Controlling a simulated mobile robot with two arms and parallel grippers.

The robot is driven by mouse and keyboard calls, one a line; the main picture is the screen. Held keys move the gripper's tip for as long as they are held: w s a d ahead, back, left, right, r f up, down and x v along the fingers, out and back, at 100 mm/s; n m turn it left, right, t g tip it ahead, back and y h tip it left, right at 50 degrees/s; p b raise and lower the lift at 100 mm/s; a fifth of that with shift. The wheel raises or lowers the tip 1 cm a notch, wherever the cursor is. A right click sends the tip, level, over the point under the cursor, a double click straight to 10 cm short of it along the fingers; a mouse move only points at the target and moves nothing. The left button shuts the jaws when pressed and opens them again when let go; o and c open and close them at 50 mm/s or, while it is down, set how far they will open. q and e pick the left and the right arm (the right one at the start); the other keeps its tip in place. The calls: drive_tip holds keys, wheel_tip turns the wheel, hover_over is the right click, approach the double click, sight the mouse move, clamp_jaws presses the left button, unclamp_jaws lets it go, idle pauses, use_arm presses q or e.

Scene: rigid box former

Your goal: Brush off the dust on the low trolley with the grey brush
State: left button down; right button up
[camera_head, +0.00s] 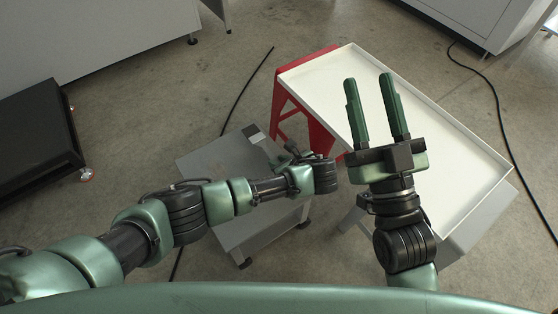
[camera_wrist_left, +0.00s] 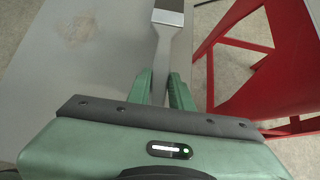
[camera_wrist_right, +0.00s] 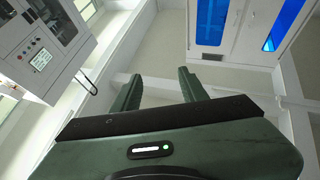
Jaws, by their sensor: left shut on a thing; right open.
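The low trolley (camera_head: 205,165) is a grey, flat-topped cart below my left arm. Its top also fills the left of the left wrist view (camera_wrist_left: 45,85). A brownish dust patch (camera_wrist_left: 76,28) lies on it there. My left gripper (camera_head: 280,153) is shut on the handle of the grey brush (camera_wrist_left: 169,45). The brush head (camera_head: 252,131) points away from the gripper, to the right of the dust in the left wrist view. I cannot tell whether the bristles touch the top. My right gripper (camera_head: 371,98) is open and empty, raised in front of a white tray table.
The white-topped tray table (camera_head: 325,75) with a red side frame (camera_head: 303,118) stands right beside the low trolley. A black wheeled cart (camera_head: 38,135) is at left. Cables lie on the floor (camera_head: 247,85). Grey cabinets (camera_head: 95,30) stand at the back.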

use_arm(q)
drive_tip(key=shift+r+p, duration=0.9)
drive_tip(key=shift+r, duration=0.05)
drive_tip(key=shift+r+p, duration=0.8)
drive_tip(key=shift+p, duration=0.1)
use_arm(e)
wheel_tip(320, 180, down, 16)
drive_tip(key=d+g+h, duration=0.2)
drive_tip(key=g+h, duration=0.1)
drive_tip(key=g, duration=0.7)
use_arm(q)
drive_tip(key=shift+r+p, duration=0.7)
drive_tip(key=shift+p, duration=0.15)
drive_tip(key=shift+r+p, duration=0.65)
drive_tip(key=shift+p, duration=0.1)
use_arm(e)
drive_tip(key=s+d+f+m+g+h, duration=0.1)
drive_tip(key=s+d+f+g, duration=0.4)
drive_tip(key=s, duration=0.8)
wheel_tip(320, 180, down, 5)
drive_tip(key=g+h, duration=0.1)
drive_tip(key=g, duration=0.2)
drive_tip(key=shift+s+g+h, duration=0.35)
drive_tip(key=shift+g+h, duration=0.05)
drive_tip(key=shift+d, duration=0.1)
